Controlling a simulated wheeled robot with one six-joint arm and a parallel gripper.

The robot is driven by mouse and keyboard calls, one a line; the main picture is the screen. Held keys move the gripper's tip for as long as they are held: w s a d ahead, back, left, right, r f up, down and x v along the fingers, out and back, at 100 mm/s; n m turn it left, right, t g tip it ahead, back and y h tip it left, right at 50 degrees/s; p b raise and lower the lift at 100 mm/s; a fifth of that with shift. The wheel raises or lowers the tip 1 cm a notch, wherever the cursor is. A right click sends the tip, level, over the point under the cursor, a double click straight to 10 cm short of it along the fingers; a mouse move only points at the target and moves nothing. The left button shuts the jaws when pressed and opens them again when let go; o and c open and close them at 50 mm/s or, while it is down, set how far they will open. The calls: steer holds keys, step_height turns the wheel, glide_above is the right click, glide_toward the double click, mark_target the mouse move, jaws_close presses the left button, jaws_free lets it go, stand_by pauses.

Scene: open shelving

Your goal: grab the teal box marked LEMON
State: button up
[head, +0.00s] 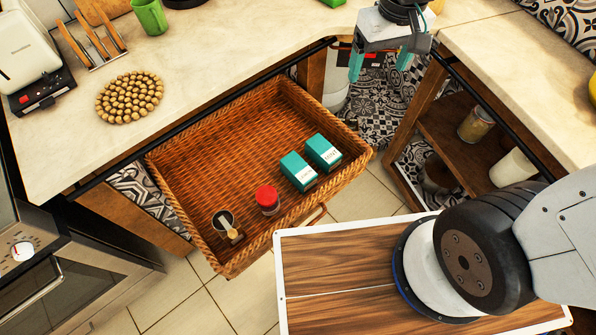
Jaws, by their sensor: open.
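Two teal boxes with white labels stand side by side in the wicker drawer (215,140). The right teal box (323,151) has a label that seems to read MINT. The label on the left teal box (299,170) is too small to read surely, so I cannot confirm LEMON. My gripper (380,64) is open and empty, its fingers pointing down. In the picture it is above and to the right of both boxes, near the gap between the counters, apart from them.
A red-lidded jar (267,198) and a small container (223,220) with a wooden-handled thing stand in the drawer's front part.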

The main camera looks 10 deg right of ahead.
steer(key=w+a+f+n, duration=0.1)
steer(key=w+a+f, duration=0.2)
steer(key=f, duration=0.3)
steer(key=w+a+f+n, duration=0.1)
steer(key=w+a+f, duration=0.2)
steer(key=f, duration=0.2)
steer(key=n, duration=0.2)
glide_toward(298, 167)
steer(key=shift+w+d+f+g, duration=0.1)
steer(key=shift+w+g, duration=0.1)
steer(key=shift+w, duration=0.25)
steer(key=shift+w+f+g, duration=0.15)
steer(key=shift+w+g, duration=0.05)
steer(key=shift+w, duration=0.25)
steer(key=f, duration=0.3)
steer(key=s+f, duration=0.1)
steer(key=f, duration=0.4)
steer(key=shift+s+f, duration=0.15)
steer(key=shift+f, duration=1.1)
steer(key=c, duration=1.1)
